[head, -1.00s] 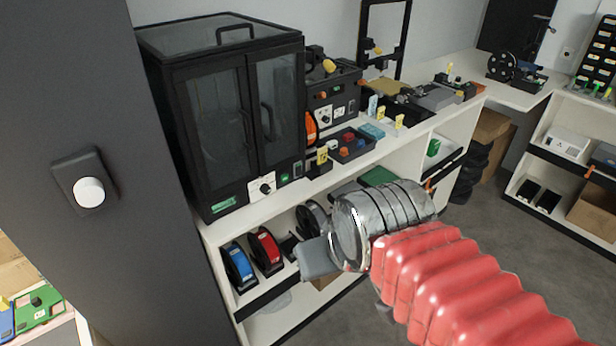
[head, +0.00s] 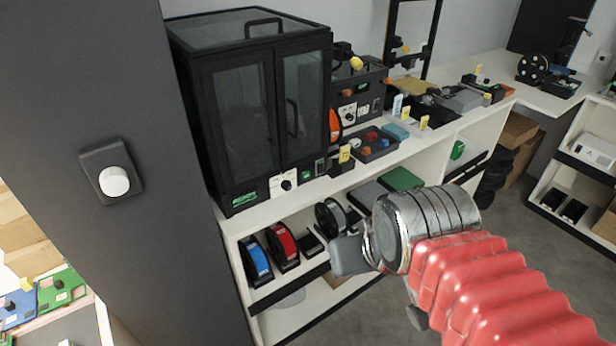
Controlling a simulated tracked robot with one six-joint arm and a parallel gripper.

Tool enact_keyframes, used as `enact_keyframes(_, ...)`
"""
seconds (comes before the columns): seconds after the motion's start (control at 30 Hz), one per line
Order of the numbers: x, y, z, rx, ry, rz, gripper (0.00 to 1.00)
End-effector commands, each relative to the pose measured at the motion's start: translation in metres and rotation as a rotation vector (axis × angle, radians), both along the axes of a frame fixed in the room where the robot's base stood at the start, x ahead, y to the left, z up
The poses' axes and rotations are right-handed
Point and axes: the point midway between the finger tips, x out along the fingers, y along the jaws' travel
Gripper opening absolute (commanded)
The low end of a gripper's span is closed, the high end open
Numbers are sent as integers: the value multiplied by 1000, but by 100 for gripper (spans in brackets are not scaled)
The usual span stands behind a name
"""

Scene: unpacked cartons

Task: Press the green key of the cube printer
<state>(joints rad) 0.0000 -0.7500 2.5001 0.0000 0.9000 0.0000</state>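The cube printer (head: 255,110) is a black cabinet with two glazed doors, standing on the white counter in the head view. Along its lower front are a green label, a white panel with a dark knob (head: 284,183) and, right of the knob, a small green key (head: 306,176). My gripper (head: 348,256) is a grey end on a metal wrist, in front of the lower shelf. It is below and right of the green key and apart from it. Its fingers look like one block, so I cannot tell whether they are open or shut.
Blue and red spools (head: 283,246) stand on the shelf below the counter. A tray of coloured parts (head: 370,145) and small yellow tags are right of the printer. A dark pillar with a white knob (head: 114,181) stands at left.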

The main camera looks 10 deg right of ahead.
Motion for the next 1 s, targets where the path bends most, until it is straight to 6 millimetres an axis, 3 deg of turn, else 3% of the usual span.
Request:
enact_keyframes(0.6, 0, 0, 0, 0, 0, 0, 0)
enact_keyframes(1.0, 0, 0, 0, 0, 0, 0, 0)
